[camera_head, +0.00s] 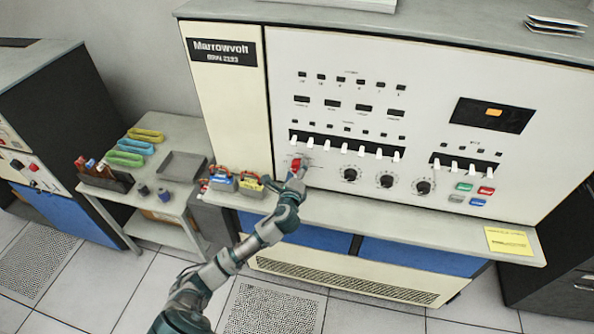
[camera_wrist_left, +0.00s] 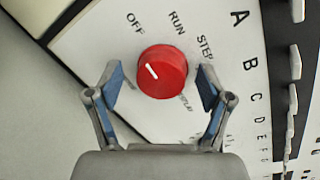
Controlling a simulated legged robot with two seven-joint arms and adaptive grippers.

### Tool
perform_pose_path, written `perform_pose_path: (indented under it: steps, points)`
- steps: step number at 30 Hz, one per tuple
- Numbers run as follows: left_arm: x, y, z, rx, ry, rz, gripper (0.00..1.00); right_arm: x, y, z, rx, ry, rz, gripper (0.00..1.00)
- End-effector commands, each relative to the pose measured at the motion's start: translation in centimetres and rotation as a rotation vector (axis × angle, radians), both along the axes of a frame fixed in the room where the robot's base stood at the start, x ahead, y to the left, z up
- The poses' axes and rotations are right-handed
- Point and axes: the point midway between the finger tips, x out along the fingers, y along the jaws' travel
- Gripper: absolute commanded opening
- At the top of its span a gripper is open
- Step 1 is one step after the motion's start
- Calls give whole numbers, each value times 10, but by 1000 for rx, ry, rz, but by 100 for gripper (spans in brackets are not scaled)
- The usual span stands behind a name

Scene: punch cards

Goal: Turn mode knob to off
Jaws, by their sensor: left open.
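The red mode knob (camera_wrist_left: 162,72) is on the pale front panel, and it also shows in the head view (camera_head: 296,163) at the panel's lower left. Its white pointer line slants to the upper left, toward the side of the OFF label (camera_wrist_left: 135,23). The RUN label (camera_wrist_left: 177,22) and STEP label (camera_wrist_left: 205,47) lie to the right of OFF; a lower label is partly hidden by the knob. My left gripper (camera_wrist_left: 161,84) is open, with one blue-padded finger on each side of the knob and visible gaps. In the head view my left gripper (camera_head: 297,180) is just below the knob. My right gripper is not in view.
Black knobs (camera_head: 385,180) and white toggle switches (camera_head: 345,148) lie to the right of the red knob. A ledge (camera_head: 400,232) with a yellow card (camera_head: 508,241) runs below the panel. A side table (camera_head: 165,208) with trays and small parts stands left.

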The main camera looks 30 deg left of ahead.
Motion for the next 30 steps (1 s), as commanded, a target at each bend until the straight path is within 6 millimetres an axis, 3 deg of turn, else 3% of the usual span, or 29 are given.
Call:
perform_pose_path:
  steps: [5,19,24,30]
  points:
    - [-10,-5,0,-1,1,-3,79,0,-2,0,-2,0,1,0]
    - [-97,-36,6,-1,2,-1,79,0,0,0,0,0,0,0]
    - [-109,-40,8,-2,2,0,79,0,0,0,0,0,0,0]
    - [-111,-40,8,-2,2,0,79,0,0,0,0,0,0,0]
